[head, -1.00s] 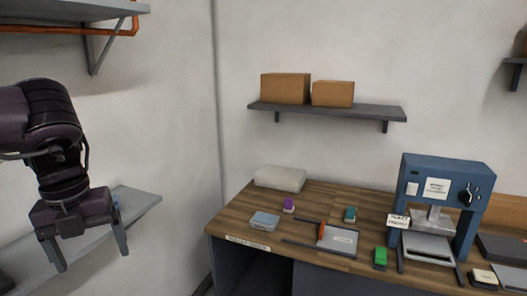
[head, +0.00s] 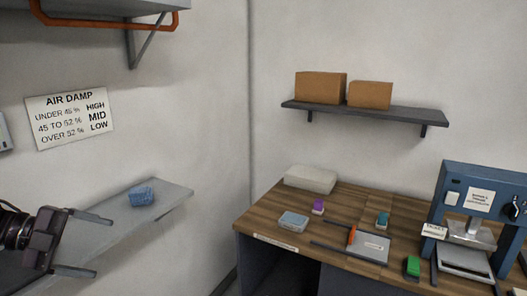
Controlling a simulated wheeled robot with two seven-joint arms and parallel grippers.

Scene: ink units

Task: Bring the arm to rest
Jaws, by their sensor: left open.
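My left gripper (head: 100,247) comes in at the lower left edge. Its two fingers point right and stand wide apart with nothing between them. It is in front of the grey wall shelf (head: 172,198). A small blue ribbed item (head: 141,196) lies on that shelf, beyond the upper fingertip and apart from it. Most of the left arm is outside the picture. My right gripper is not in view.
A wooden desk (head: 262,218) carries a white box (head: 310,180), a light blue case (head: 293,221), small coloured blocks and a blue press (head: 450,188). An air damp sign (head: 70,115) hangs on the left wall. Two cartons (head: 320,87) sit on a dark shelf (head: 400,112).

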